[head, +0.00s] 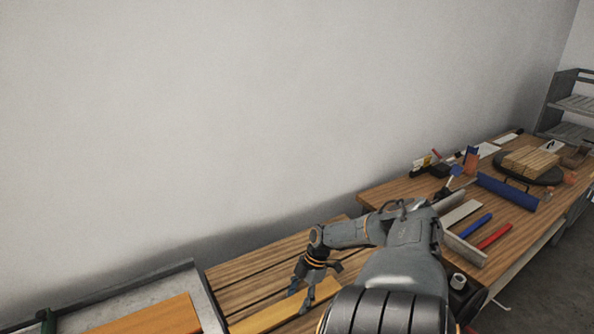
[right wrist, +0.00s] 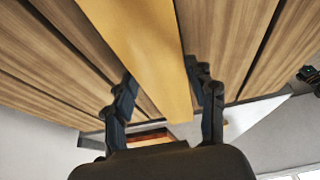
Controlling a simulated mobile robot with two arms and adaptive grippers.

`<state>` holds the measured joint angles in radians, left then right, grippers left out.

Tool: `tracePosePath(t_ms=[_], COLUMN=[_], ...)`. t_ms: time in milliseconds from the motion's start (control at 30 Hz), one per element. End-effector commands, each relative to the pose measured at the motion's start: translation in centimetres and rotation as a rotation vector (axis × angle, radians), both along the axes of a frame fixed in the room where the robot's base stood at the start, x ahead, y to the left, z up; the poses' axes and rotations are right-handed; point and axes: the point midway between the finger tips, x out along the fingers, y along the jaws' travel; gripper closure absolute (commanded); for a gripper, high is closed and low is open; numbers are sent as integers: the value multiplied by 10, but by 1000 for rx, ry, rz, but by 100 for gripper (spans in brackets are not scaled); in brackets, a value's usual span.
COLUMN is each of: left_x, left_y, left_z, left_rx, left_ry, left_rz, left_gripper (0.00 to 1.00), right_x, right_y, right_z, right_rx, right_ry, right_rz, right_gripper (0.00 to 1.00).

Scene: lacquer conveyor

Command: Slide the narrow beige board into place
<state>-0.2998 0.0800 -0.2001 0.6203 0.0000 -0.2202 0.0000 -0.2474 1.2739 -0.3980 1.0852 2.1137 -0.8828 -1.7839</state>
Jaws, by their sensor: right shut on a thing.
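The narrow beige board (head: 278,311) lies on the slatted wooden conveyor top (head: 262,262) in the head view, running from lower left to upper right. In the right wrist view the board (right wrist: 143,50) is a yellowish strip that passes between the fingers. My right forearm covers part of the conveyor. My left gripper is not in view.
An orange-brown board (head: 150,318) lies in a grey-edged tray (head: 205,296) at lower left. The wooden workbench (head: 385,187) at right holds a blue roll (head: 507,191), stacked wood strips (head: 529,162), a red bar (head: 494,236) and a blue bar (head: 475,225). A plain wall stands behind.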

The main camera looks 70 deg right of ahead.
Motion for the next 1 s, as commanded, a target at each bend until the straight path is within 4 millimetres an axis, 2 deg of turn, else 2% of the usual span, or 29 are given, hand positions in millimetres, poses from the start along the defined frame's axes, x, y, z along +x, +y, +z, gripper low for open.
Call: tracePosePath(t_ms=[633,1000], left_x=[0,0], left_y=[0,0], left_z=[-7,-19], left_rx=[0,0], left_ry=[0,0], left_rz=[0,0], left_gripper=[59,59], right_x=[-30,-46], right_y=[-44,-69], right_z=[-1,-2], right_rx=[-1,-1], right_ry=[-1,0], right_rz=[-3,-4], right_gripper=[85,85])
